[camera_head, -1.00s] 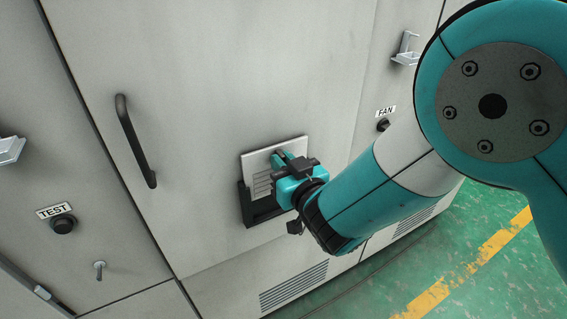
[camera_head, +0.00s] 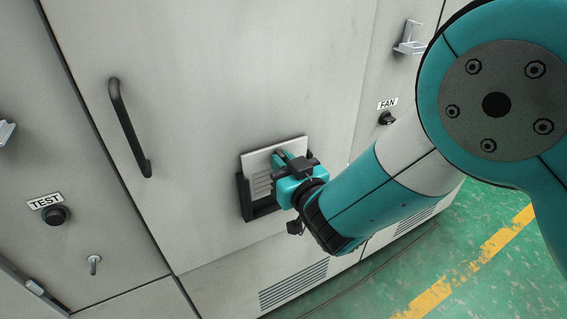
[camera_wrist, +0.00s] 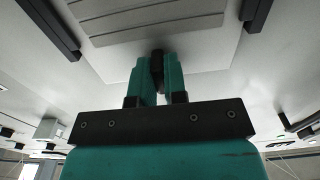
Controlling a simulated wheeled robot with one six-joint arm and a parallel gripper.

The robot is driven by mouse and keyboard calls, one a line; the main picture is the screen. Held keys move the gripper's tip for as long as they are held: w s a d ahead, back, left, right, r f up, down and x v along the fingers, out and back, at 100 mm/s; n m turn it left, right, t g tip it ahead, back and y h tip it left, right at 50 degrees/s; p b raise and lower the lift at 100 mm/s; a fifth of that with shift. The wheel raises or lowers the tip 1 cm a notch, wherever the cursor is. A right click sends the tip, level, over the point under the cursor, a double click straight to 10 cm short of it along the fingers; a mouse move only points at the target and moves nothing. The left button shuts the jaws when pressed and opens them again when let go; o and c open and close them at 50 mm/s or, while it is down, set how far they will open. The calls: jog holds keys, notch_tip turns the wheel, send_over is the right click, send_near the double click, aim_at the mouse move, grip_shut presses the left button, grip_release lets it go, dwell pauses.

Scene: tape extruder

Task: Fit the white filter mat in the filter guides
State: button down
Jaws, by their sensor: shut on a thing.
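The white filter mat (camera_head: 259,160) is a flat square plate with slot lines, upright in front of the cabinet door. Its upper part stands above the black filter guides (camera_head: 244,197), and its lower part appears to be between them. My gripper (camera_head: 283,160) is shut on the mat's dark grip, at the middle of its face. In the wrist view the dark grip (camera_wrist: 157,66) sits between my fingers, with the mat's slotted face (camera_wrist: 150,20) behind. One guide (camera_wrist: 48,27) shows at each side there. My gripper hides the right guide in the head view; seating depth cannot be told.
A black door handle (camera_head: 128,128) stands out at the upper left. A FAN knob (camera_head: 386,118) is to the right, a TEST knob (camera_head: 56,215) to the left. Vent slots (camera_head: 293,285) lie below. The door face around the guides is otherwise clear.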

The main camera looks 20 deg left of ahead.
jog(key=shift+f+b, duration=2.25)
jog(key=shift+b, duration=0.05)
jog(key=c, duration=1.1)
grip_release()
jog(key=b+v, duration=1.7)
jog(key=b, duration=0.2)
jog(key=shift+s, duration=0.25)
jog(key=shift+d, duration=0.15)
